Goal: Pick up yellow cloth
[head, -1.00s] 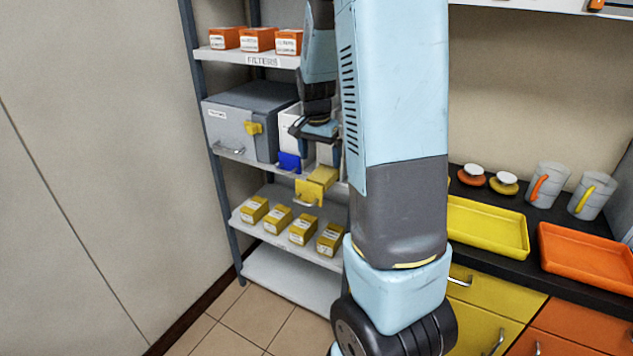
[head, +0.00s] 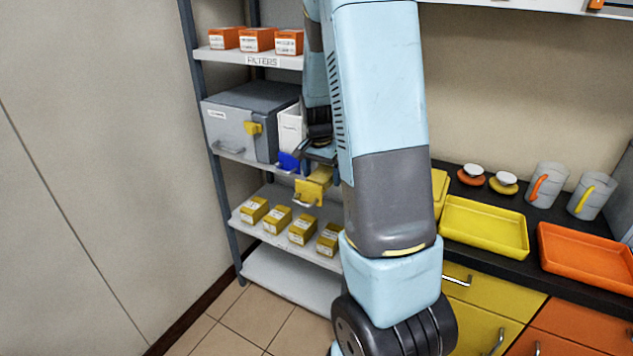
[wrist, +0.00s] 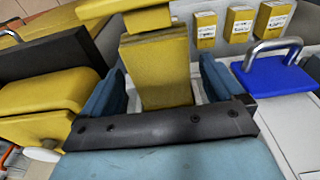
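An open yellow-fronted drawer (head: 314,186) with a metal handle juts from the middle of the shelf rack in the head view. In the wrist view its yellow front (wrist: 148,20) is at the top. A flat yellow piece, apparently the yellow cloth (wrist: 162,72), stands in it, between my gripper's two blue fingers. My gripper (wrist: 160,88) is open, with small gaps seeming to show on both sides of the cloth. I cannot tell whether it touches. In the head view my gripper (head: 320,155) is just above the drawer, partly behind my arm. The cloth's lower part is hidden.
A shut blue drawer front (head: 289,162) sits just left of the yellow one. A grey cabinet (head: 240,125) stands further left. Several yellow boxes (head: 277,220) line the shelf below. A counter at right holds a yellow tray (head: 485,226) and an orange tray (head: 588,256).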

